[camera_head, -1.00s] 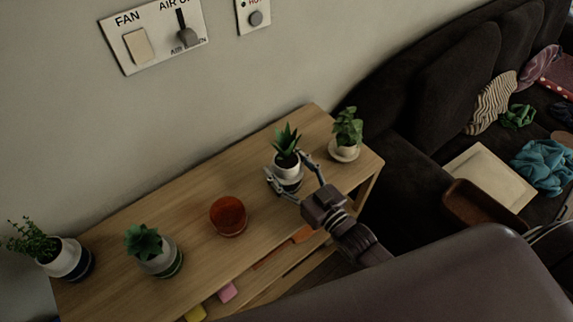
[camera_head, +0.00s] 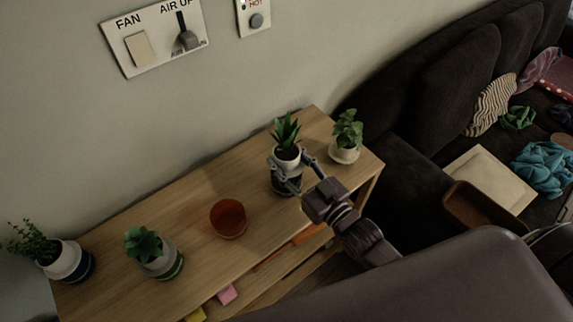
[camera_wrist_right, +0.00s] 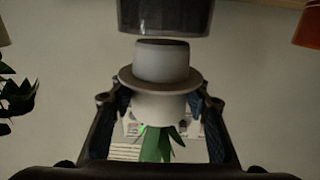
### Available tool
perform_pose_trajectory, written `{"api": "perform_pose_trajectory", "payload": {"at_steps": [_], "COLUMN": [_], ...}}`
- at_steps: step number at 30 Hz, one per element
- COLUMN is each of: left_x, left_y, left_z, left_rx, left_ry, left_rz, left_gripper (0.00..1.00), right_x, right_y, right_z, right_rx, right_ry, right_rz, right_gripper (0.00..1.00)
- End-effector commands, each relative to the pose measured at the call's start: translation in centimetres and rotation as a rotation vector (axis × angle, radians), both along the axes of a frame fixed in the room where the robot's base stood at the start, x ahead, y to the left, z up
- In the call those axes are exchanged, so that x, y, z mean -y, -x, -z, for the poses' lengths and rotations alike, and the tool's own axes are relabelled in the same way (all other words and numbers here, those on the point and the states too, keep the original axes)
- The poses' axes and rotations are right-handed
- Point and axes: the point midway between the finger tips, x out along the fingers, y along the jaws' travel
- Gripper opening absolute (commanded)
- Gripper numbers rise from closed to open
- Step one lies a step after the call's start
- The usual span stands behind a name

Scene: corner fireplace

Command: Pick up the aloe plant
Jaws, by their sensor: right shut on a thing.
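The aloe plant (camera_head: 286,132) has spiky green leaves in a white pot. My right gripper (camera_head: 289,158) is shut on this pot, with a finger on each side. In the right wrist view the picture is upside down: the pot (camera_wrist_right: 163,62) with its wide rim sits between the fingers (camera_wrist_right: 160,104), and the green leaves (camera_wrist_right: 157,146) point down. A dark cylindrical base (camera_head: 287,183) shows below the pot; in the wrist view this dark base (camera_wrist_right: 165,15) looks slightly apart from the pot. My left gripper is not in view.
The wooden table (camera_head: 195,195) also holds a leafy plant (camera_head: 346,135) close right of the aloe, an orange-red bowl (camera_head: 228,218), a rosette plant (camera_head: 150,250) and a bushy plant (camera_head: 55,255). The wall (camera_head: 240,85) stands behind. A dark sofa (camera_head: 430,100) is at right.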

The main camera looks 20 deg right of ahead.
Motion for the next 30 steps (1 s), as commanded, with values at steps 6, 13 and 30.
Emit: {"api": "perform_pose_trajectory", "payload": {"at_steps": [6, 13, 30], "left_x": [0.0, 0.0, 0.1], "left_y": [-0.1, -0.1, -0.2], "left_z": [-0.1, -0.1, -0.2], "left_rx": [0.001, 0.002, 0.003], "left_ry": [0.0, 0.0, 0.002], "left_rz": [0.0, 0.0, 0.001], "left_gripper": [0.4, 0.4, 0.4], "right_x": [0.0, 0.0, 0.0], "right_y": [0.0, 0.0, 0.0], "right_z": [-6.5, -12.4, -16.0], "right_rx": [0.011, 0.009, 0.003], "right_ry": [-0.003, -0.001, -0.002], "right_rz": [-0.001, -0.001, 0.0], "right_gripper": [0.3, 0.3, 0.3]}}
